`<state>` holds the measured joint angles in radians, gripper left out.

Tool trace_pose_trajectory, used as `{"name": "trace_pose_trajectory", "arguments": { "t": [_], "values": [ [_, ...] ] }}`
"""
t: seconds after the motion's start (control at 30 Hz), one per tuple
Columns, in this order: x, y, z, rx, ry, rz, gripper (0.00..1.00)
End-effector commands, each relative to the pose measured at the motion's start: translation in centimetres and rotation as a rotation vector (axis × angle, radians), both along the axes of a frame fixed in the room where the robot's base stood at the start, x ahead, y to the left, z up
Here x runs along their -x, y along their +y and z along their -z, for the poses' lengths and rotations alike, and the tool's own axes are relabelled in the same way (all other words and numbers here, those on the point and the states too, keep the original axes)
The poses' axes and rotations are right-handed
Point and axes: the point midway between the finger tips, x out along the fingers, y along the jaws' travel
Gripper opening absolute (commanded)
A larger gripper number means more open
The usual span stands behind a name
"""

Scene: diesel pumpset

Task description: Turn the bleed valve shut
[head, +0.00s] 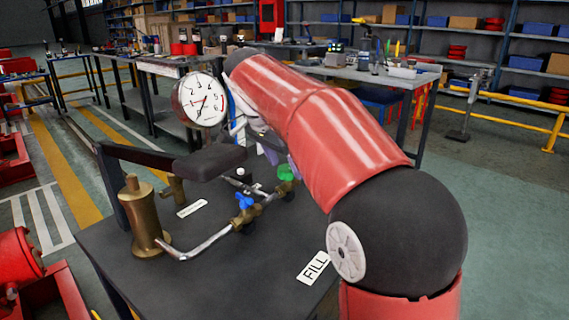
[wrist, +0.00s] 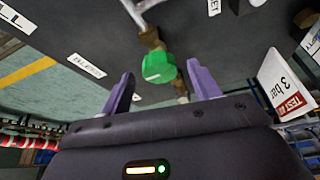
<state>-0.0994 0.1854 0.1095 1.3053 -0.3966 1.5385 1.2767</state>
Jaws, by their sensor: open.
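In the wrist view a green valve handle (wrist: 158,68) sits on a brass fitting, between and just beyond the two purple fingers of my open gripper (wrist: 160,72). No grip on it shows. A BLEED label (wrist: 87,66) lies to its left on the dark plate. In the head view the green handle (head: 287,172) is on the bench pipework at the far end of the pipe. My gripper (head: 280,160) is beside it, mostly hidden behind my red arm. A blue valve handle (head: 245,201) is nearer on the same pipework.
A brass cylinder (head: 145,220) with a lever handle (head: 209,162) stands left of the valves. A pressure gauge (head: 200,100) rises behind them. A FILL label (head: 313,267) lies on the bench top (head: 215,285). A "3 bar TEST" card (wrist: 287,83) is close right of my gripper.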

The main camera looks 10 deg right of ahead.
Motion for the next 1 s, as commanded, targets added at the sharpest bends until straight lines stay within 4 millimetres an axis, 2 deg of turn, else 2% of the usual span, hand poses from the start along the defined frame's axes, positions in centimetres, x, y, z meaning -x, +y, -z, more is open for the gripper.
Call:
{"name": "trace_pose_trajectory", "arguments": {
  "t": [0.2,0.4,1.0],
  "values": [
    [0.6,1.4,-3.5,-0.001,-0.004,-0.002,0.62],
    [1.1,2.2,-5.8,0.0,-0.002,-0.001,0.62],
    [1.3,2.3,-6.4,0.0,0.0,0.0,0.62]
  ]
}}
